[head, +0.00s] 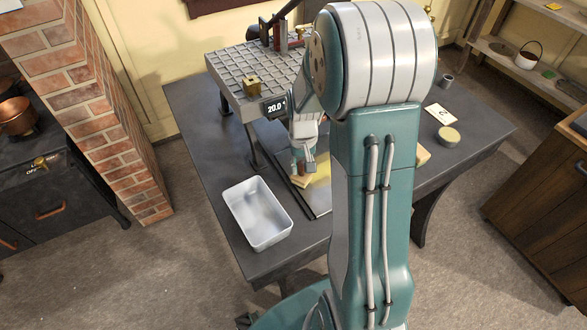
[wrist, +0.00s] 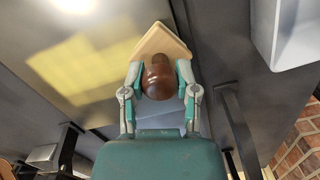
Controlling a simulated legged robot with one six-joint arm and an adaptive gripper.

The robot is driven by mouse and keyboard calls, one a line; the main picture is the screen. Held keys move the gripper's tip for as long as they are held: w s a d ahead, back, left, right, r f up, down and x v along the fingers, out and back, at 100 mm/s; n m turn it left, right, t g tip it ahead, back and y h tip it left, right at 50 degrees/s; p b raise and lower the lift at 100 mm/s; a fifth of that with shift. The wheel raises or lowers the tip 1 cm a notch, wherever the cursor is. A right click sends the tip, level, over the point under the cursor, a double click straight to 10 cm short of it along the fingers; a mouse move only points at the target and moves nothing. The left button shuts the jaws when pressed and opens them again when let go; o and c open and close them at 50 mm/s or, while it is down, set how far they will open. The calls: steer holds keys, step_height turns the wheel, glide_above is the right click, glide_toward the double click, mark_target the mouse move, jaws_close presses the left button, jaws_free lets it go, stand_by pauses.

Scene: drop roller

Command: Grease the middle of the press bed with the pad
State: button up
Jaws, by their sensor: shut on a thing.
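My gripper (head: 305,165) is shut on the brown knob (wrist: 159,80) of a tan pad (wrist: 163,42). The pad also shows below the gripper in the head view (head: 301,182). It is over the left edge area of the grey press bed (head: 320,207); I cannot tell whether it touches. In the wrist view the bed (wrist: 35,35) is a smooth grey plate with a yellow patch (wrist: 85,66). The pad is beside this patch, to its right in that view. My arm hides much of the bed in the head view.
A pale metal tray (head: 240,193) stands on the dark table (head: 195,120), left of the bed. A gridded metal plate (head: 235,65) carries a brass block (head: 252,86) behind. A round tin (head: 447,136) and a card (head: 440,114) lie to the right.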

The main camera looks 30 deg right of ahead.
steer(key=shift+m+t, duration=0.3)
steer(key=d, duration=0.2)
steer(key=w+d, duration=0.1)
steer(key=d, duration=0.1)
steer(key=w+d, duration=0.1)
steer(key=d, duration=0.1)
steer(key=shift+w+d+r, duration=0.1)
steer(key=shift+d+r, duration=0.2)
steer(key=shift+d, duration=0.1)
jaws_close()
steer(key=shift+w+d, duration=0.3)
steer(key=shift+d, duration=0.4)
steer(key=shift+r, duration=0.15)
steer(key=shift+a+r, duration=0.1)
steer(key=shift+a, duration=0.05)
steer(key=shift+s+d+r, duration=0.1)
steer(key=shift+d, duration=1.7)
steer(key=shift+d+f, duration=0.2)
steer(key=shift+d, duration=0.4)
steer(key=shift+d+r, duration=0.15)
steer(key=shift+d, duration=0.45)
